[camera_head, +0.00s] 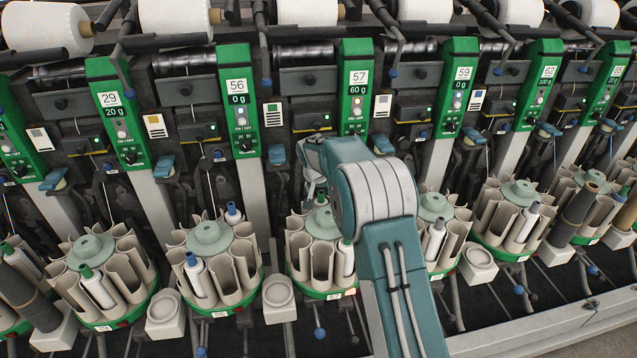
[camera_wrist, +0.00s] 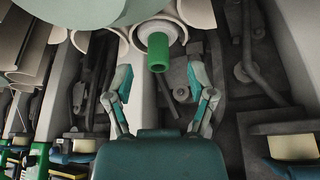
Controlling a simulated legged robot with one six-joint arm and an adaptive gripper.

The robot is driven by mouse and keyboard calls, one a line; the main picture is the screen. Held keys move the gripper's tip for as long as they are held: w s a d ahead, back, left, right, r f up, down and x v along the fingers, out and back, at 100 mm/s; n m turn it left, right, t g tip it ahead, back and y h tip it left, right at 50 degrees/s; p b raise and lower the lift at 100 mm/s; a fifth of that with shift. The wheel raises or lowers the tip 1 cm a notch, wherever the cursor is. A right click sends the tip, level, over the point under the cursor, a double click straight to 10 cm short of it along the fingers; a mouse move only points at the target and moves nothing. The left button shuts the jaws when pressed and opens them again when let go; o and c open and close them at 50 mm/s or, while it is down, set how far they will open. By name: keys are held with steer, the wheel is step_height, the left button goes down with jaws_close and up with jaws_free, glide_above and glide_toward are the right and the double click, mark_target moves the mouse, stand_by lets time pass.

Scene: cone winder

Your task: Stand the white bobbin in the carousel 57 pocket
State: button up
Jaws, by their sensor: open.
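A white bobbin (camera_wrist: 175,28) with a green tube end (camera_wrist: 158,54) shows in the wrist view, seen end-on, with a beige pocket wall around part of it. My gripper (camera_wrist: 160,78) is open, its two fingers apart on either side of the green end, with no contact visible. In the head view my gripper (camera_head: 312,186) is at the back of carousel 57 (camera_head: 334,295), by its pale green hub (camera_head: 320,222). My arm hides the carousel's right side. A green-tipped white bobbin (camera_head: 347,258) stands in its front right pocket. Whether this is the wrist-view bobbin I cannot tell.
Carousel 56 (camera_head: 221,313) stands to the left and the carousel under panel 59 (camera_head: 441,273) to the right, both holding bobbins. A white cup-shaped holder (camera_head: 279,297) sits at the front left. Levers and rods crowd the panels behind.

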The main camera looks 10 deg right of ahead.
mark_target(321, 193)
steer(key=shift+x, duration=1.8)
jaws_close()
steer(key=shift+r, duration=0.15)
steer(key=shift+r, duration=0.55)
